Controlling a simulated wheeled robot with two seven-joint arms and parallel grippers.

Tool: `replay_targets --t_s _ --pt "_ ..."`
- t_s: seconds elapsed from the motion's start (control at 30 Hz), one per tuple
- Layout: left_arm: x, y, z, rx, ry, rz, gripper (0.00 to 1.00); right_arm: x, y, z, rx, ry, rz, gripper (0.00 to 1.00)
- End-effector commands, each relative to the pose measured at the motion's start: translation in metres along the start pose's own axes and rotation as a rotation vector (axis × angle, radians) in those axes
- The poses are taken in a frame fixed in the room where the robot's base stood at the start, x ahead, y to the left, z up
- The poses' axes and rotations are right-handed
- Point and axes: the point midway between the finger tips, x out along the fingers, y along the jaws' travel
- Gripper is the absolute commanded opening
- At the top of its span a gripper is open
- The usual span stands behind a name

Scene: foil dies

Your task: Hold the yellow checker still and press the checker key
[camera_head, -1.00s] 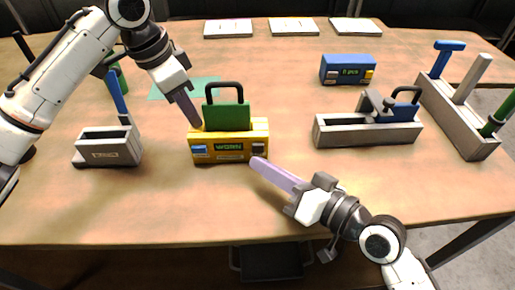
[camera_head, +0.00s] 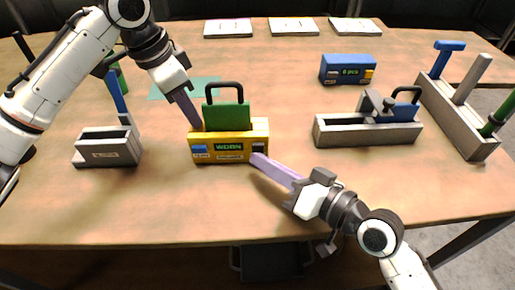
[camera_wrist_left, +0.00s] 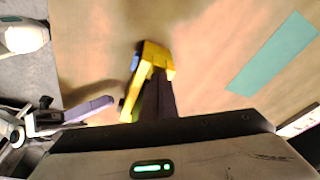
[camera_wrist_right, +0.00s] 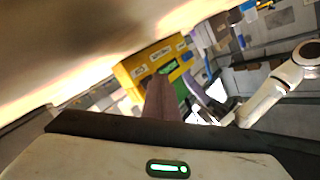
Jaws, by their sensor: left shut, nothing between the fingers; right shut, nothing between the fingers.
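The yellow checker (camera_head: 222,158) stands on the table with a green, black-handled die (camera_head: 227,117) seated in its top. Its green display reads WORN. A blue key (camera_head: 199,149) is on its front left and a dark key (camera_head: 259,148) on its front right. My left gripper (camera_head: 196,124) is shut and empty, its tips at the checker's upper left edge. My right gripper (camera_head: 257,159) is shut and empty, its tips at the front right, just below the dark key; contact is unclear. The checker also shows in the left wrist view (camera_wrist_left: 155,52) and right wrist view (camera_wrist_right: 134,68).
A grey open box (camera_head: 108,158) stands at left. A long rack (camera_head: 455,115) holds handled tools at far right. The table front is clear.

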Motion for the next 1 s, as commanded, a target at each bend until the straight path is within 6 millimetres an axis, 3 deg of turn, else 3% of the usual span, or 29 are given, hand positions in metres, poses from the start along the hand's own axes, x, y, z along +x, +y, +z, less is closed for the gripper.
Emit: replay_targets --t_s 1.0 --pt "0.0062 0.0019 0.0036 -0.001 -0.013 0.009 0.0 0.0059 0.0047 -0.0036 0.001 0.0 0.0 0.0"
